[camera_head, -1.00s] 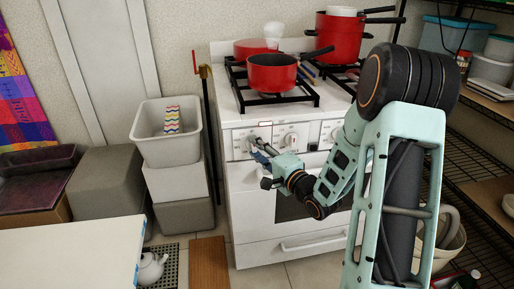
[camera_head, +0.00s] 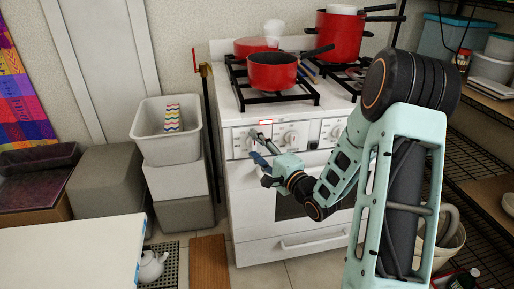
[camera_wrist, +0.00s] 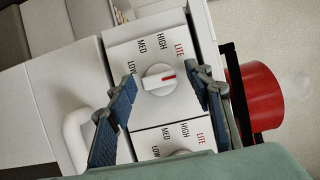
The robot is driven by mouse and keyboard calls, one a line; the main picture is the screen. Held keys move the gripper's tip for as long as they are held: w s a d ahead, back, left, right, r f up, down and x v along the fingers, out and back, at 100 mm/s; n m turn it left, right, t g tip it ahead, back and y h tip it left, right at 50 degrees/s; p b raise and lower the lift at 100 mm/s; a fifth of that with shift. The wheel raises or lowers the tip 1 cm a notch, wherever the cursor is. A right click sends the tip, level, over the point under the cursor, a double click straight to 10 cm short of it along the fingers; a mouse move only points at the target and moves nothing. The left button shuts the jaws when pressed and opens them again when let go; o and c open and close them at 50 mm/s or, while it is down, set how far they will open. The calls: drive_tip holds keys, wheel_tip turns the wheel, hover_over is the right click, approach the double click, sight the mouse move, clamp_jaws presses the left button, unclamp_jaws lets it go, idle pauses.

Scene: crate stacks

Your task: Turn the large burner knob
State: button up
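A white stove knob (camera_wrist: 159,79) with a red pointer mark shows in the wrist view, on a panel printed LITE, HIGH, MED and LOW. Its red mark points towards the LITE side. My gripper (camera_head: 257,147) is open at the left end of the stove front in the head view. In the wrist view its blue-padded fingers stand on both sides of the knob, with gaps between pads and knob. A second knob (camera_wrist: 180,153) is partly hidden at the bottom of the wrist view. Whether the knob between my fingers is the large one, I cannot tell.
A red saucepan (camera_head: 272,72) and a red pot (camera_head: 347,38) sit on the white stove (camera_head: 285,218). The stove has an oven handle below the knobs. Stacked bins (camera_head: 168,141) stand close to the left. A wire shelf (camera_head: 470,170) stands at the right.

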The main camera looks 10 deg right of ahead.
drive_tip(key=shift+s+d, duration=0.1)
drive_tip(key=v, duration=1.2)
drive_tip(key=shift+f, duration=0.1)
